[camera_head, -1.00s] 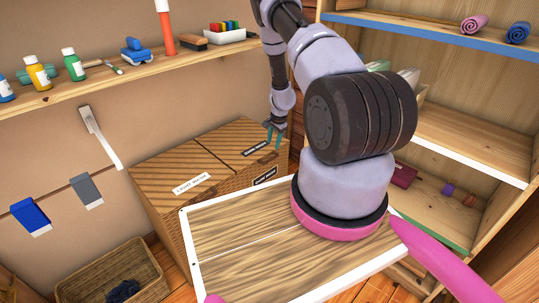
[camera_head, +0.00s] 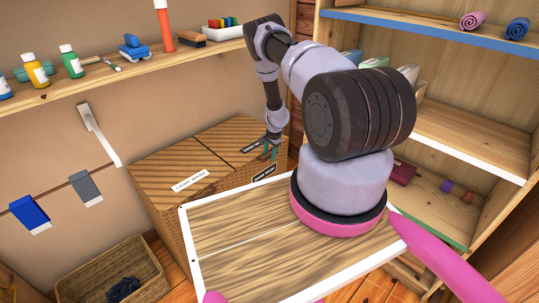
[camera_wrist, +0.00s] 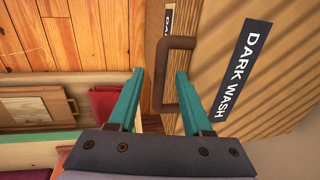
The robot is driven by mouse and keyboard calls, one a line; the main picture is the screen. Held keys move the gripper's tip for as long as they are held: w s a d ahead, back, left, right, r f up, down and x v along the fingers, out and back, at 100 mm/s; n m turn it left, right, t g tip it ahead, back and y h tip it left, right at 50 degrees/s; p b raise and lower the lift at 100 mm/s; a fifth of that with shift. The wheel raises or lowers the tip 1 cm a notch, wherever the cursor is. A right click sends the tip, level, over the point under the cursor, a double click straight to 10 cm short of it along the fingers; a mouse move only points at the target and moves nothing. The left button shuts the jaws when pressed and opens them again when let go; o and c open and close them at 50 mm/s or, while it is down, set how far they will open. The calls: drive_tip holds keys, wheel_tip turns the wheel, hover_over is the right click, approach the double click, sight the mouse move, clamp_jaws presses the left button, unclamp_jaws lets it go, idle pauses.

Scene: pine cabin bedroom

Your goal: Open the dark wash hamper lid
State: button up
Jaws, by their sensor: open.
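The wooden hamper (camera_head: 165,200) stands against the wall, with a light wash lid (camera_head: 165,165) on the left and the dark wash lid (camera_head: 225,137) on the right. Both lids lie shut. My gripper (camera_head: 270,154) is open at the right front part of the dark wash lid. In the wrist view, my gripper's teal fingertips (camera_wrist: 160,72) stand on either side of a brown bracket handle (camera_wrist: 157,75). They are not closed on it, and I cannot tell how deep they reach. The "DARK WASH" label (camera_wrist: 241,70) is right of the handle.
A shelf unit (camera_head: 470,130) stands close on the right. A wall shelf (camera_head: 130,75) with bottles and brushes runs above the hamper. A wicker basket (camera_head: 80,285) with dark cloth sits on the floor at lower left.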

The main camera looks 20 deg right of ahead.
clamp_jaws()
idle(1.3)
